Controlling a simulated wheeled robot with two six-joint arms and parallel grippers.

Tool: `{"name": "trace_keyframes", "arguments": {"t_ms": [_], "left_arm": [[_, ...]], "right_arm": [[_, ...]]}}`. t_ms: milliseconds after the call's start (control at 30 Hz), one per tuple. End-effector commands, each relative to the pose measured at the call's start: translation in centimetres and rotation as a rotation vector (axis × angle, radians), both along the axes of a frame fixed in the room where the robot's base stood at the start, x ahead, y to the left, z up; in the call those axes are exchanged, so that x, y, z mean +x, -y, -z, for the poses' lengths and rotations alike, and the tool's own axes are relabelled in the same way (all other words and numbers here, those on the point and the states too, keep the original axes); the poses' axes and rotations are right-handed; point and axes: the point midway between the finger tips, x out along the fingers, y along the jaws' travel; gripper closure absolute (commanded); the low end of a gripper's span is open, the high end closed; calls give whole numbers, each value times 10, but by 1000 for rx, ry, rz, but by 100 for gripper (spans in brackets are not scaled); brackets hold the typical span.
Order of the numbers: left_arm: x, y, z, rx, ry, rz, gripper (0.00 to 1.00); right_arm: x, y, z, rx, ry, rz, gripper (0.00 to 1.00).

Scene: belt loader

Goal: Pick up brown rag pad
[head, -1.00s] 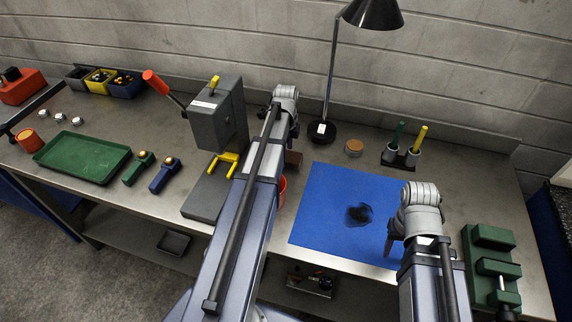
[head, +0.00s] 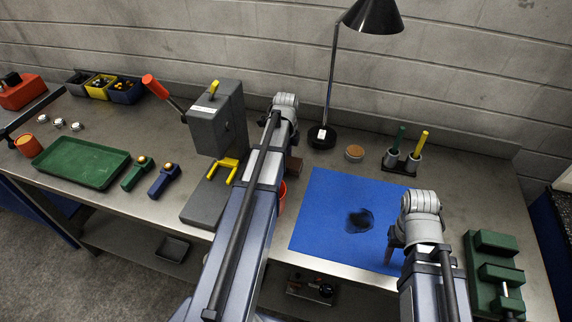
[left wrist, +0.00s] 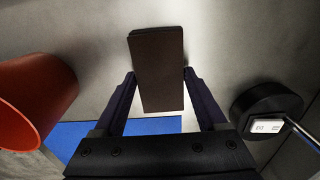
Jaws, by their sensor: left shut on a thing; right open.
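The brown rag pad (left wrist: 160,75) is between the fingers of my left gripper (left wrist: 160,90) in the left wrist view. The fingers press on its two sides. In the head view a small part of the brown pad (head: 294,165) shows just right of my left arm, and the arm hides the rest. My right gripper (head: 392,250) is over the right part of the blue mat (head: 318,215), empty, with its fingertips partly hidden by its own wrist.
An orange cup (left wrist: 30,100) stands close to the left of the pad in the wrist view. The black lamp base (left wrist: 266,108) is on the right. A dark stain (head: 359,220) marks the mat. A green vise (head: 494,265) is at the right, and a grey press (head: 218,120) left of my left arm.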

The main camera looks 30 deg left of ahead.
Motion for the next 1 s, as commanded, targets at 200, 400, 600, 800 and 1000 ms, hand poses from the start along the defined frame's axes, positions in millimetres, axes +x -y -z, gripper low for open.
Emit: {"name": "trace_keyframes", "arguments": {"t_ms": [200,400,600,800,1000], "left_arm": [[0,0,0,0,0,0,81],[0,0,-4,0,0,0,81],[0,0,-20,0,0,0,81],[0,0,-49,0,0,0,81],[0,0,-81,0,0,0,81]], "right_arm": [[0,0,0,0,0,0,50],[0,0,-4,0,0,0,50],[0,0,-20,0,0,0,50],[0,0,-49,0,0,0,50],[0,0,-81,0,0,-2,50]]}}
